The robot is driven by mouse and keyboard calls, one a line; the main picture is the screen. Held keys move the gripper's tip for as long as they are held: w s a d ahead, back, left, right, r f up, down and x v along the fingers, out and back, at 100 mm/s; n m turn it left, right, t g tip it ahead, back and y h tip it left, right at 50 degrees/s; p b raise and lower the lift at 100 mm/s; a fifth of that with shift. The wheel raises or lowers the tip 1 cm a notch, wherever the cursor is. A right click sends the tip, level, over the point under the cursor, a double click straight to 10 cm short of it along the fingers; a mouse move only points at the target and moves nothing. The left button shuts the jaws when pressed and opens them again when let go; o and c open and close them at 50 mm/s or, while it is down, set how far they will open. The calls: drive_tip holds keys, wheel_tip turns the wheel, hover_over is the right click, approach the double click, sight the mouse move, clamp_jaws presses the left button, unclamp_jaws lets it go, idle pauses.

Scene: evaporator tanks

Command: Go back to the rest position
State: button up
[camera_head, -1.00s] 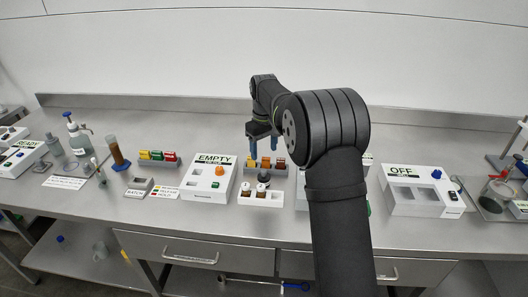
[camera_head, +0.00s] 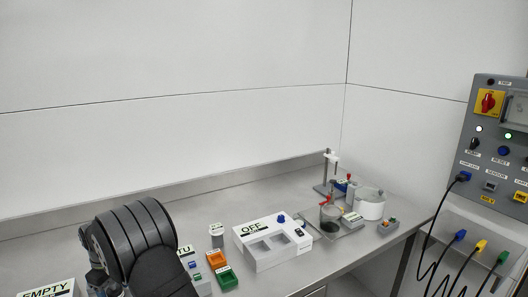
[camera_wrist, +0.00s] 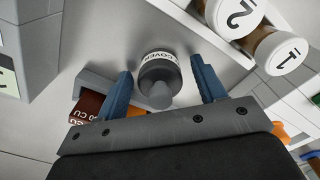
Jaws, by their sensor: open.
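My gripper shows in the wrist view (camera_wrist: 163,88), its two blue fingers apart with nothing held between them. A dark grey knobbed cap with a band reading "COVER" (camera_wrist: 158,75) stands on the bench just beyond the gap between the fingertips. Whether the fingers are level with it I cannot tell. In the head view my black arm fills the lower left and the gripper end is mostly hidden or cut off.
Two white-capped vials marked 1 and 2 (camera_wrist: 275,50) stand in a white rack close by on the right. A brown block (camera_wrist: 90,108) lies left of the fingers. The head view shows a white box reading "OFF" (camera_head: 270,250) and a wall panel (camera_head: 500,140).

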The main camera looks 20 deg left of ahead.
drive_tip(key=shift+a+r, duration=0.1)
drive_tip(key=shift+r, duration=1.75)
